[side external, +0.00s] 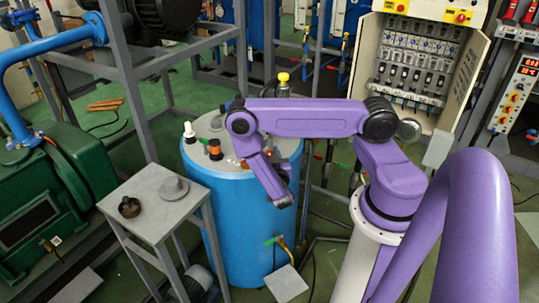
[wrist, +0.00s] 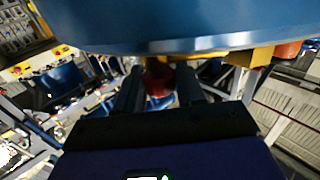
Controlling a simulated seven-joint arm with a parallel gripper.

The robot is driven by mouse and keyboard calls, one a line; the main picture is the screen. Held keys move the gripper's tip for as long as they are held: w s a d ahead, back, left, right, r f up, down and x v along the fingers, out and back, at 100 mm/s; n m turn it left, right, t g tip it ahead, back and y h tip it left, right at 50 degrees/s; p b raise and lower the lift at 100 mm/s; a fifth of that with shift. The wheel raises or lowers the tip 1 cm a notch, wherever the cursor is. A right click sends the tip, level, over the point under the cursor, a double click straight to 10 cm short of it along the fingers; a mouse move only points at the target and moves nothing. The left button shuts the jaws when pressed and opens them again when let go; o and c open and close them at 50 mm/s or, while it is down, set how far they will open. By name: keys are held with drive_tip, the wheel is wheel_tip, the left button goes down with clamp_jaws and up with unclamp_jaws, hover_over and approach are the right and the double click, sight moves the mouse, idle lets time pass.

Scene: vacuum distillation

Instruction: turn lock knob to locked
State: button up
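A dark red knob (wrist: 158,80) shows in the wrist view between the two fingers of my gripper (wrist: 160,92), just below a blue rounded body with a yellow part (wrist: 185,57) at its edge. The fingers stand apart. I cannot tell whether they touch the knob. In the side view my gripper (side external: 283,188) is at the upper right side of the blue tank (side external: 235,225), and its fingers are not clear. A small red part (side external: 243,163) shows near the tank's rim by my forearm. The knob's locked or unlocked position cannot be read.
The tank's lid carries a white-capped fitting (side external: 190,132) and a dark and orange fitting (side external: 215,149). A grey stand (side external: 150,200) with small parts is at the left. A brass tap (side external: 281,243) sticks out low on the tank. An open electrical cabinet (side external: 425,60) stands behind.

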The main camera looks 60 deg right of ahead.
drive_tip(key=shift+a+m+g+h, duration=0.1)
drive_tip(key=shift+m+g+h, duration=0.2)
drive_tip(key=shift+g, duration=0.1)
drive_tip(key=shift+m+g+h, duration=0.8)
drive_tip(key=shift+m+g, duration=0.2)
drive_tip(key=shift+g, duration=0.1)
drive_tip(key=shift+m+g+h, duration=0.9)
drive_tip(key=shift+m+g, duration=0.6)
drive_tip(key=shift+g, duration=1.2)
drive_tip(key=o, duration=0.9)
drive_tip(key=s+a, duration=0.1)
drive_tip(key=a, duration=0.4)
drive_tip(key=s+a, duration=0.1)
drive_tip(key=a, duration=0.5)
drive_tip(key=s+a, duration=0.1)
drive_tip(key=a, duration=0.5)
drive_tip(key=shift+s, duration=0.15)
